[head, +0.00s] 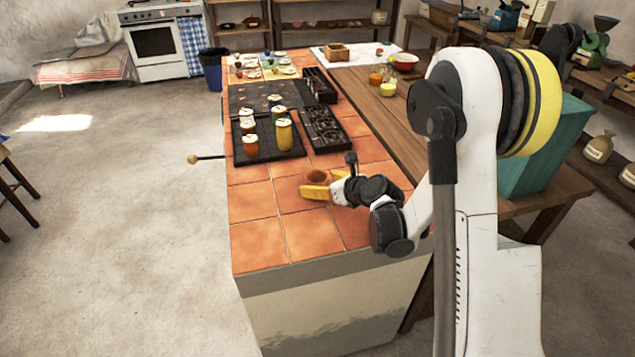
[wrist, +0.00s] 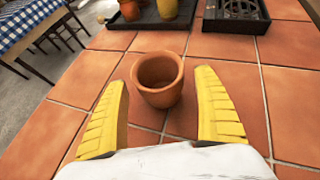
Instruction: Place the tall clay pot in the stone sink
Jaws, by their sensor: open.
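A terracotta clay pot (wrist: 158,97) stands upright and looks empty on the orange tiled counter in the wrist view. It also shows in the head view (head: 317,176), partly hidden by my gripper. My gripper (wrist: 162,80) is open, with one yellow finger on each side of the pot and tile showing between the pot and both fingers. In the head view my gripper (head: 324,184) is low over the near part of the counter. I cannot make out a stone sink in either view.
A black tray (head: 242,158) with several lidded jars stands farther along the counter (head: 255,202). A dark rack (head: 325,130) is right of it. A wooden table (head: 385,120) adjoins on the right, with a teal box (head: 535,150). Tiles nearest me are clear.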

